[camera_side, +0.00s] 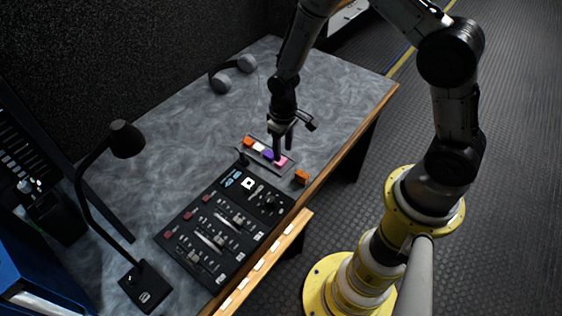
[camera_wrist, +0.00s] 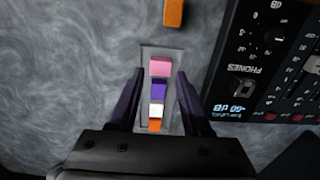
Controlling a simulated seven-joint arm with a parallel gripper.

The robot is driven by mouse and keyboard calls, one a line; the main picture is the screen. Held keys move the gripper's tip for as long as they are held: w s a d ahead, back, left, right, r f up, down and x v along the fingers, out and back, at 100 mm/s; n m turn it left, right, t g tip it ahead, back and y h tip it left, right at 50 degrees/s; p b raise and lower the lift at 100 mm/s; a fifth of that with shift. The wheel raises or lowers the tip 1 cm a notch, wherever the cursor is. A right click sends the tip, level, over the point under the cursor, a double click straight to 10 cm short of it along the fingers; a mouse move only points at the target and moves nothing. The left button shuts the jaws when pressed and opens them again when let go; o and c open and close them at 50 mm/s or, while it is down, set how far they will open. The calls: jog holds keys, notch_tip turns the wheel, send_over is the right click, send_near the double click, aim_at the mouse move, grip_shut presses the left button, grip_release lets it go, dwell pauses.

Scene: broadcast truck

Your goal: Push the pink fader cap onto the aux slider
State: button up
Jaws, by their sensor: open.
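The pink fader cap (camera_wrist: 160,67) sits at one end of a small grey tray (camera_wrist: 147,52), in a row with purple, white and orange caps. In the side view the pink cap (camera_side: 281,161) shows just beside my gripper's fingers. My gripper (camera_wrist: 159,83) is open and empty above the tray, its two dark fingers on either side of the row. In the side view my gripper (camera_side: 279,150) hides part of the tray. The mixer (camera_side: 222,228) with its sliders stands in front of the tray; I cannot tell which slider is aux.
A loose orange block (camera_side: 301,177) lies near the table's front edge, beside the mixer. A black desk lamp (camera_side: 127,140) stands at the left. Headphones (camera_side: 232,74) lie at the back.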

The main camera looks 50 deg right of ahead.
aim_at(283, 162)
notch_tip(283, 162, down, 4)
jog(key=shift+f, duration=0.2)
grip_shut()
